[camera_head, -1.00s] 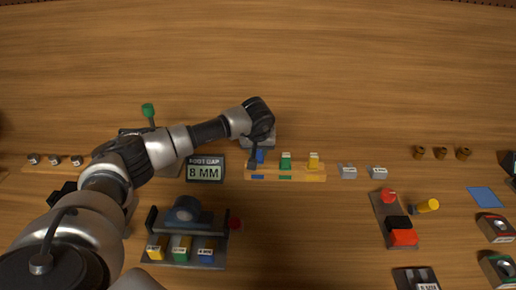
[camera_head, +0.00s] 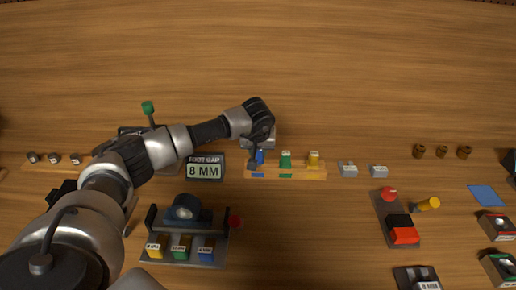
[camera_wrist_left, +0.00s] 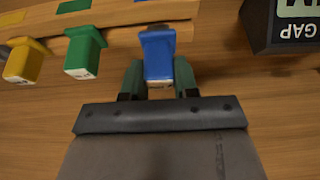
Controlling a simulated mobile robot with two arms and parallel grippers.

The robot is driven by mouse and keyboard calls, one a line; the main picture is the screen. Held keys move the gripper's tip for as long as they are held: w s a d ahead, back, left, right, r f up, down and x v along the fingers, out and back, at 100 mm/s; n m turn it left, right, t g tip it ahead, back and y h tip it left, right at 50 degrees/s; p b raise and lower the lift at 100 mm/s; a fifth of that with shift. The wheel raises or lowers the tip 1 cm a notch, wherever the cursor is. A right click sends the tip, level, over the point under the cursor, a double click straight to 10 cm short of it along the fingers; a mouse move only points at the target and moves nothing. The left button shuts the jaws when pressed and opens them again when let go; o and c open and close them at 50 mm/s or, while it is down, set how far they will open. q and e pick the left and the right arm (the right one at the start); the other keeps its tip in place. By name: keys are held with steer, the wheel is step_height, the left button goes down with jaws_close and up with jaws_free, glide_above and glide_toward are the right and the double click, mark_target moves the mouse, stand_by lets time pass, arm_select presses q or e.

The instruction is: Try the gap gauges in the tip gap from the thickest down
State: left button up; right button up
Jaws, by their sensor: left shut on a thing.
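My left gripper (camera_head: 256,160) is over the left end of a wooden gauge rack (camera_head: 300,176). It is shut on the blue gauge (camera_head: 260,157); the blue gauge (camera_wrist_left: 159,58) shows between the fingers in the left wrist view, still at its place on the rack. The green gauge (camera_head: 286,160) and yellow gauge (camera_head: 313,160) stand in the rack to its right. My right gripper is not in view. I cannot make out the rotor's tip gap.
A dark stand (camera_head: 160,221) at the lower left holds yellow, green and blue labelled blocks. A tray with red and black pieces (camera_head: 398,222) stands farther right.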

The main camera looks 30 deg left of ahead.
arm_select(q)
steer(key=shift+f+b, duration=0.7)
steer(key=shift+f, duration=0.2)
stand_by(0.4)
stand_by(0.4)
steer(key=o, duration=1)
steer(key=shift+r, duration=0.1)
steer(key=b+v, duration=0.1)
steer(key=v, duration=0.9)
steer(key=shift+r, duration=0.35)
